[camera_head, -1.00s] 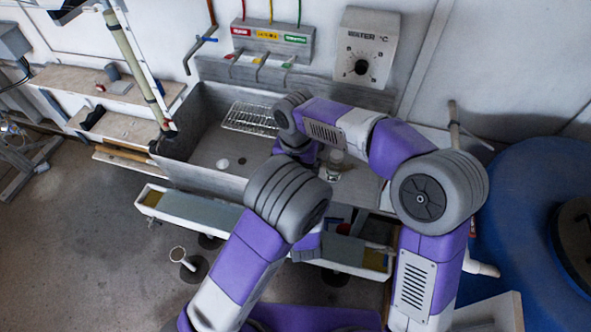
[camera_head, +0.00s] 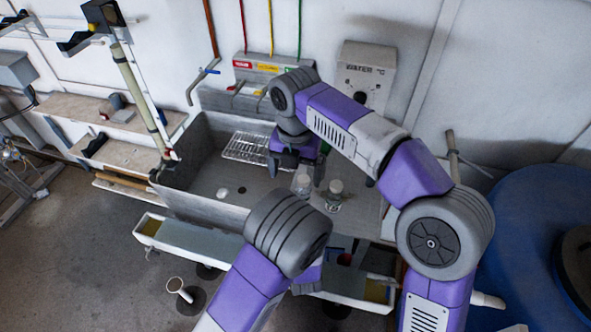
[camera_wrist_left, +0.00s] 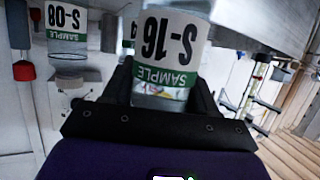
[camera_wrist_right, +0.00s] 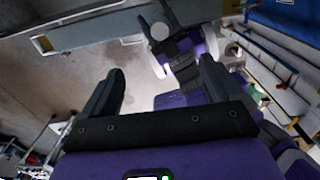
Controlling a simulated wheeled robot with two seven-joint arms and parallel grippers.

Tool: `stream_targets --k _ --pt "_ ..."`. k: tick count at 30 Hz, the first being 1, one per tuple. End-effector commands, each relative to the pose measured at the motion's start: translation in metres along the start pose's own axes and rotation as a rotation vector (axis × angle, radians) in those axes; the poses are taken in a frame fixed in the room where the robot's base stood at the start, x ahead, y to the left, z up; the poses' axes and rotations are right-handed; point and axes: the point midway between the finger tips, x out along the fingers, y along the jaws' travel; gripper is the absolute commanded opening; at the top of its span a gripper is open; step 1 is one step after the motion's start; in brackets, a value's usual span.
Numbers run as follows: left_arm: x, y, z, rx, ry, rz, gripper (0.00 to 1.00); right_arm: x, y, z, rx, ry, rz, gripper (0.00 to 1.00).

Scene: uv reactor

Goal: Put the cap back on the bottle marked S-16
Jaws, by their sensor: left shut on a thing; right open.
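The bottle marked S-16 (camera_wrist_left: 168,50) is between the black fingers of my left gripper (camera_wrist_left: 160,85), which is shut on it; it appears inverted in the left wrist view. My right gripper (camera_head: 296,168) is open and empty above the basin in the head view; its spread fingers also show in the right wrist view (camera_wrist_right: 160,90). That view shows a pale round top (camera_wrist_right: 159,31) by my left gripper; I cannot tell if it is a mouth or a cap. A pale disc (camera_head: 222,192) and a dark disc (camera_head: 242,190) lie in the basin; neither is surely the cap.
A bottle marked S-08 (camera_wrist_left: 67,30) stands beside S-16 in the left wrist view. Two clear vessels, one at left (camera_head: 302,184) and one at right (camera_head: 335,190), show near the basin (camera_head: 205,170). A wire rack (camera_head: 246,147) lies at the basin's back.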

Motion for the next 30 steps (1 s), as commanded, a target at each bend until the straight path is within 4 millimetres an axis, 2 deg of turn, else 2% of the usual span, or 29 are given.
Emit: stream_targets --k 13,17,20,23,27,30 --pt "0.0 0.0 0.0 0.0 0.001 0.0 0.0 0.001 0.0 0.0 0.0 0.0 -0.001 0.94" --pt "0.0 0.0 0.0 0.0 0.001 0.0 0.0 0.013 -0.008 0.005 0.002 0.0 -0.014 0.94" --pt "0.0 0.0 0.0 0.0 0.001 0.0 0.0 0.038 -0.024 0.013 0.002 0.001 -0.043 0.94" --pt "0.0 0.0 0.0 0.0 0.001 0.0 0.0 0.075 -0.05 0.02 -0.004 0.005 -0.079 0.94" --pt "0.0 0.0 0.0 0.0 0.001 0.0 0.0 0.137 -0.091 0.019 0.008 0.03 -0.112 0.94" --pt "0.0 0.0 0.0 0.0 0.001 0.0 0.0 0.187 -0.115 0.008 0.098 0.067 -0.099 0.94"
